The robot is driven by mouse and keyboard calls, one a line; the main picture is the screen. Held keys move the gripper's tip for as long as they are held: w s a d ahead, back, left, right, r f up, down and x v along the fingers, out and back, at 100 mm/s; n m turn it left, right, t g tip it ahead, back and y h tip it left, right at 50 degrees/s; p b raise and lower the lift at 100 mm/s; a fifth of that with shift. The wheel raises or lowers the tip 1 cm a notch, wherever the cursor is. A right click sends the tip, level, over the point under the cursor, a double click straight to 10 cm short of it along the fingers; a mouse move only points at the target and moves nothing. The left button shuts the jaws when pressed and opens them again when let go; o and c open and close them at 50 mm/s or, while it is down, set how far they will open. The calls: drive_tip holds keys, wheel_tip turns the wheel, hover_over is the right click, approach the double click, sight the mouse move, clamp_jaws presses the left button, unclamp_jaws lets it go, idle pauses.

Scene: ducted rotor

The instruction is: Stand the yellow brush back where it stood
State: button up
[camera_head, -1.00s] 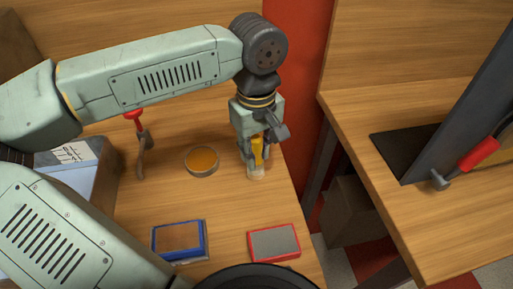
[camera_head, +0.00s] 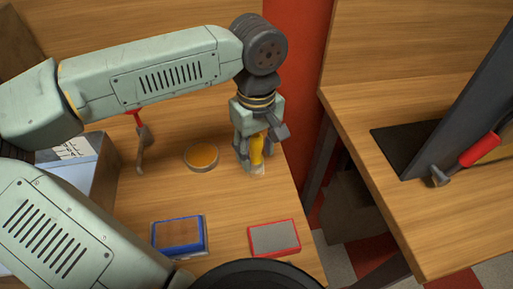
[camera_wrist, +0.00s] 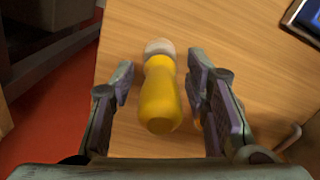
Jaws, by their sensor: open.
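The yellow brush (camera_head: 257,151) stands on the wooden table near its right edge, with its pale end (camera_head: 257,170) down at the table top. In the wrist view the brush (camera_wrist: 160,98) lies between the two fingers, with a gap on both sides. My gripper (camera_head: 250,158) is open around the brush and points down. The gripper fingers (camera_wrist: 160,88) also show in the wrist view, not touching the brush. Part of the brush is hidden behind the gripper in the head view.
A round tin (camera_head: 201,157) with an orange top is left of my gripper. A blue-edged block (camera_head: 179,237) and a red-edged block (camera_head: 274,238) lie nearer. A red-handled tool (camera_head: 141,148) is further left. The table's right edge is close; a second table (camera_head: 450,210) stands beyond.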

wheel_tip(320, 180, up, 12)
drive_tip(key=shift+r+b, duration=0.25)
drive_tip(key=shift+b, duration=0.55)
